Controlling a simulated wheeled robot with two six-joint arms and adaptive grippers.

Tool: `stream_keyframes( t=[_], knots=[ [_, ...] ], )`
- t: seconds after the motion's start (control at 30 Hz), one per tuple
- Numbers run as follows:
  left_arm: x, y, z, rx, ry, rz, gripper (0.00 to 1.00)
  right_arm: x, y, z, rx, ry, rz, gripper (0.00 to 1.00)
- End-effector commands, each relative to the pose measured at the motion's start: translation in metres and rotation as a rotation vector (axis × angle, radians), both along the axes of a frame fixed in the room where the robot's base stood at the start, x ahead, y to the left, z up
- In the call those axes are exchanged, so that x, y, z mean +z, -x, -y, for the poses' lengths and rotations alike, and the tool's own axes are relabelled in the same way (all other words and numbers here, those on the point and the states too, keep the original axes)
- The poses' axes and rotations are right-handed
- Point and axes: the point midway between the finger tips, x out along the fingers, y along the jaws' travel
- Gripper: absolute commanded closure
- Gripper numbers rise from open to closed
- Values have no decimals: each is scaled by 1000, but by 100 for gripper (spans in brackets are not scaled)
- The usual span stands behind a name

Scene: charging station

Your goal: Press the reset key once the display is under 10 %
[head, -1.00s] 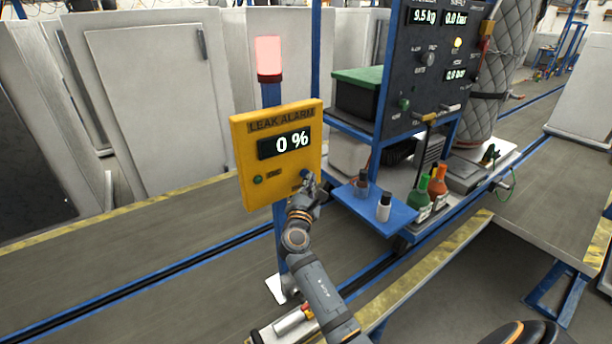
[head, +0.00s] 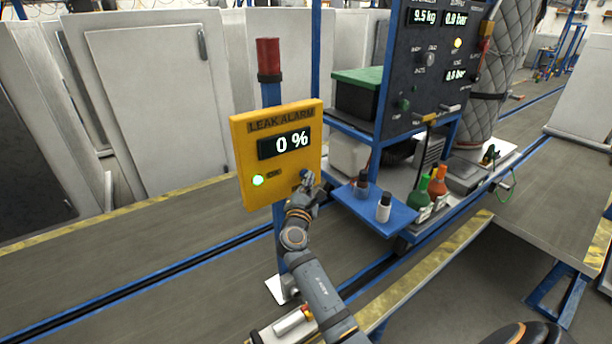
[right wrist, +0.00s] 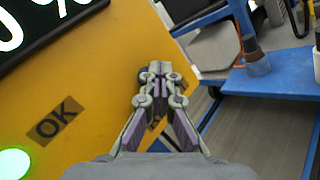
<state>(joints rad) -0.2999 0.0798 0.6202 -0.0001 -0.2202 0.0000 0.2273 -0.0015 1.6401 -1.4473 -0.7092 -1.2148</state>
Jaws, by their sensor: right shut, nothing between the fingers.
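The red beacon (head: 268,57) above the box is dark. My right gripper (head: 308,178) is shut and empty, with its tips at the lower right of the box front, at the blue reset key (head: 304,173). My left gripper is not in view.
A blue cart with a dark gauge panel (head: 425,95) stands right of the box. Its shelf (head: 348,195) holds small bottles close to my right gripper. A conveyor with blue rails (head: 150,286) runs behind the post, with grey door panels (head: 150,100) beyond.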

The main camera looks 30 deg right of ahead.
Motion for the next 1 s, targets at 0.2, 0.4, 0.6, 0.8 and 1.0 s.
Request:
stream_keyframes(
  t=[0.2, 0.4, 0.6, 0.8, 1.0],
  knots=[
    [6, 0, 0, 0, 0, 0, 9, 1, 11, 1, 0, 0, -1, 100],
    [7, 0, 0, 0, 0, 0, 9, 0, 16, 1, 0, 1, -1, 100],
    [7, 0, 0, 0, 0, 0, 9, 0, 16, 1, 0, 1, -1, 100],
    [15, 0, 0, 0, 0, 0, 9, 0, 33, 3, 0, 0, -2, 100],
    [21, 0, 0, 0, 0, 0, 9, 0, 53, 4, 0, -1, -2, 100]
  ],
)
